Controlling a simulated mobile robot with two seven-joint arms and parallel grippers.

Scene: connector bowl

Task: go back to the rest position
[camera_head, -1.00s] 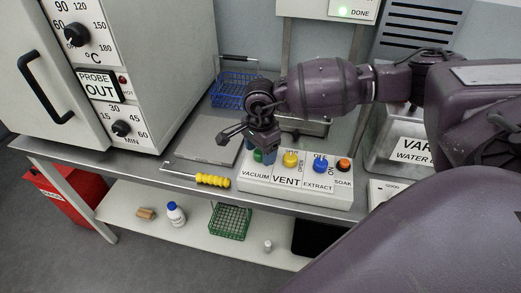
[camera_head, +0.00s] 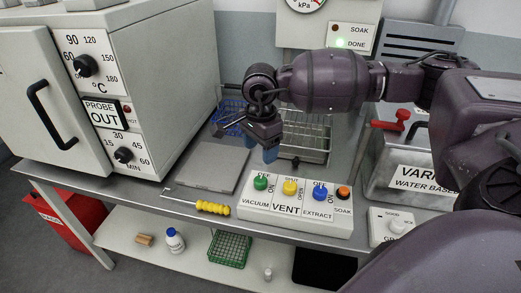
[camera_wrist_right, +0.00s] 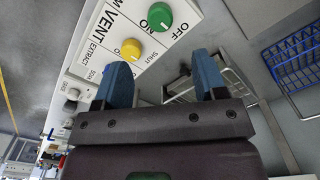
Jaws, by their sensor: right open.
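My right gripper (camera_head: 261,153) hangs above the bench behind the white control box (camera_head: 295,219). Its blue fingers are apart and empty; they show in the right wrist view (camera_wrist_right: 164,78) too, with a gap between them. The box carries a green knob (camera_head: 260,183), a yellow knob (camera_head: 290,187), a blue knob (camera_head: 320,193) and an orange button (camera_head: 343,192). The green knob (camera_wrist_right: 159,17) and yellow knob (camera_wrist_right: 130,49) also show in the right wrist view, apart from the fingers. My left gripper is not in view.
An oven (camera_head: 150,85) with its own knobs stands at the left. A blue wire basket (camera_head: 229,115) and a metal rack (camera_head: 306,140) stand behind the gripper. A steel tank (camera_head: 392,160) with a red handle is at the right. A yellow-handled tool (camera_head: 212,208) lies at the front edge.

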